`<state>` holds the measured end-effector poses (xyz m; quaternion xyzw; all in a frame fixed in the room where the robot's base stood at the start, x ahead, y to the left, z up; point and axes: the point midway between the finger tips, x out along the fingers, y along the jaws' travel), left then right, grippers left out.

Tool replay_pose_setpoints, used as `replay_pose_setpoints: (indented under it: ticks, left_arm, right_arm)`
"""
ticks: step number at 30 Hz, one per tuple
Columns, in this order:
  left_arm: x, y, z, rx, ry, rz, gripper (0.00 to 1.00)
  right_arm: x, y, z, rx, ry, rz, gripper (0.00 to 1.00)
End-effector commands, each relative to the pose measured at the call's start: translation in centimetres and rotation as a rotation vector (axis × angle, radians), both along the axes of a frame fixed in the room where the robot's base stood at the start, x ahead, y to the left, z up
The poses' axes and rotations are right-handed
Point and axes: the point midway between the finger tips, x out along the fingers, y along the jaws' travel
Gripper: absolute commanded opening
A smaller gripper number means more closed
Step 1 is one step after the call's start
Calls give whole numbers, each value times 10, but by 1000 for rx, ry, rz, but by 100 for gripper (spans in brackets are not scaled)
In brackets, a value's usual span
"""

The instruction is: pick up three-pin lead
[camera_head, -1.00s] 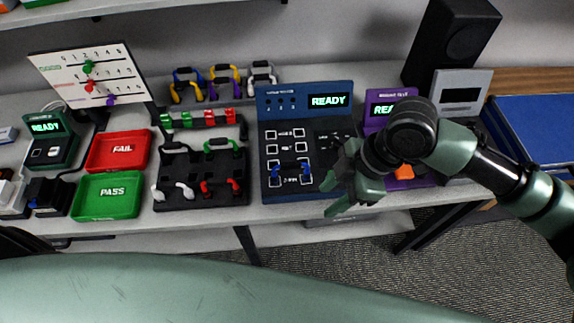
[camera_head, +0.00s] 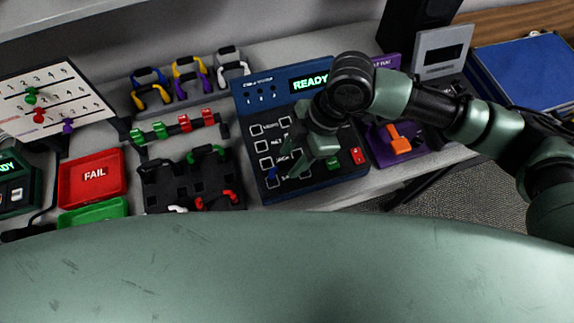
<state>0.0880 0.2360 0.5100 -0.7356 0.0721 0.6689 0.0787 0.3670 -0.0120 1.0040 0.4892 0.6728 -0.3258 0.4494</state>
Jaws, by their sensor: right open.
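My right gripper (camera_head: 301,165) is open, low over the face of the blue tester (camera_head: 257,98), whose screen reads READY. A lead with a blue end (camera_head: 272,175) shows at the tester's lower left, beside the fingers; they hide the rest of it. I cannot read pin counts, so I cannot tell for sure which lead is the three-pin one. My left gripper is not in view.
A red FAIL tray (camera_head: 92,178) and a green tray (camera_head: 92,213) stand at left. Behind are racks with yellow, blue, purple and white leads (camera_head: 189,72) and a pegboard (camera_head: 55,95). A purple tester (camera_head: 390,157) with an orange lever stands right of the blue one.

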Motion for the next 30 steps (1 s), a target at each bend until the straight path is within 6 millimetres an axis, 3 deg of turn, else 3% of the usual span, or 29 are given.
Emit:
replay_pose_setpoints:
  ticks: [6, 9, 18, 19, 23, 30]
  left_arm:
    - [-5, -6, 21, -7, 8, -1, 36]
    - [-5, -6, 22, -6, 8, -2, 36]
    - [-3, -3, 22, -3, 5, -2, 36]
    - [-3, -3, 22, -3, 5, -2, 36]
    - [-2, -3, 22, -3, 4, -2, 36]
    - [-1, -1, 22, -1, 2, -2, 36]
  right_arm:
    - [-12, 12, -23, -2, 4, 1, 42]
    - [-12, 17, -38, -2, 2, -1, 42]
    - [-12, 19, -45, 1, -2, -1, 42]
    - [-12, 19, -45, 1, -2, -1, 39]
    - [-12, 19, -45, 1, -2, -1, 3]
    - [-12, 19, -45, 1, -2, -1, 0]
